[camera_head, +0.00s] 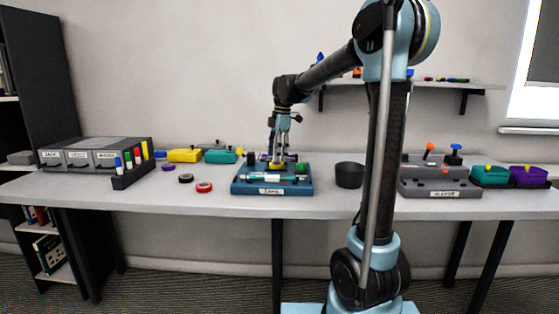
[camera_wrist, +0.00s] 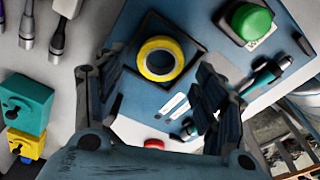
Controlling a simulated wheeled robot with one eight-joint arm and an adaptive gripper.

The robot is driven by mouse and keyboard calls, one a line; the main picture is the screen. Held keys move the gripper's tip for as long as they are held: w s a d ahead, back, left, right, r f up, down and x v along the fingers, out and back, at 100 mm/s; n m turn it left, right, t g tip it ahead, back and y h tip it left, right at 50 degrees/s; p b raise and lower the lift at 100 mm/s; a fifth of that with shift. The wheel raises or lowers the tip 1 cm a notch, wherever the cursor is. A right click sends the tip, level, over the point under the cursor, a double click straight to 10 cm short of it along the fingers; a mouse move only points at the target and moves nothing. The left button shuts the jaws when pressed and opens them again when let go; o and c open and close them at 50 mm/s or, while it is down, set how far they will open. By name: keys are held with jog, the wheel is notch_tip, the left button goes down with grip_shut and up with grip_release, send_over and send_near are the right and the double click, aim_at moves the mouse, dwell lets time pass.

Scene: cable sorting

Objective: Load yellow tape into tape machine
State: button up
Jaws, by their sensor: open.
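The yellow tape (camera_wrist: 160,58) is a ring around a dark centre. In the wrist view it sits over a dark square seat on the blue tape machine (camera_wrist: 205,18). The machine also shows in the head view (camera_head: 243,187) on the table, with a green button (camera_wrist: 250,22) beside the seat. My gripper (camera_wrist: 155,80) is open, its fingers spread to either side of the near part of the tape, and no contact is visible. In the head view my gripper (camera_head: 281,156) points down over the back of the machine. Whether the tape is fully seated I cannot tell.
Black (camera_head: 186,178), red (camera_head: 204,187) and purple (camera_head: 168,167) tapes lie left of the machine. Yellow (camera_head: 185,155) and teal (camera_head: 222,156) boxes stand behind them. A dark cup (camera_head: 349,175) stands to the right.

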aim_at(281, 163)
notch_tip(281, 163, up, 11)
jog(key=d, duration=0.1)
jog(key=shift+w+d, duration=0.15)
jog(key=shift+w, duration=0.05)
jog(key=shift+f, duration=0.1)
